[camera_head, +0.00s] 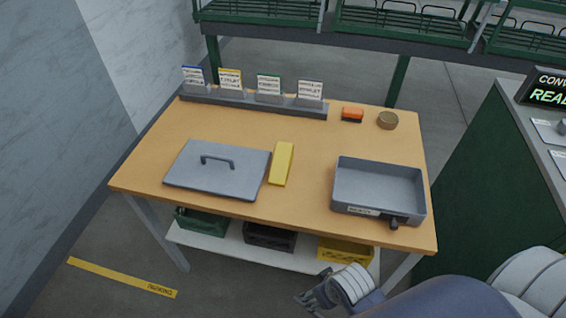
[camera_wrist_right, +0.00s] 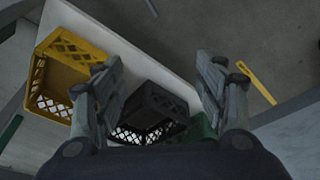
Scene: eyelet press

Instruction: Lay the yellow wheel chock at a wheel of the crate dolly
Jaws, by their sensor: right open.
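A long yellow block (camera_head: 281,163), which may be the wheel chock, lies on the wooden table right beside the grey lid. No crate dolly or wheel can be made out in either view. My right gripper (camera_head: 312,286) is in front of the table, low near its front edge and apart from the yellow block. In the right wrist view the right gripper (camera_wrist_right: 160,72) is open, its two fingers wide apart with nothing between them. My left gripper is not in view.
The table (camera_head: 225,130) carries a grey lid (camera_head: 217,170), a grey tray (camera_head: 378,187), an orange item (camera_head: 352,114) and a round brown item (camera_head: 387,120). Below are green, black (camera_wrist_right: 150,110) and yellow (camera_wrist_right: 62,72) crates. A yellow strip (camera_head: 122,278) marks the floor.

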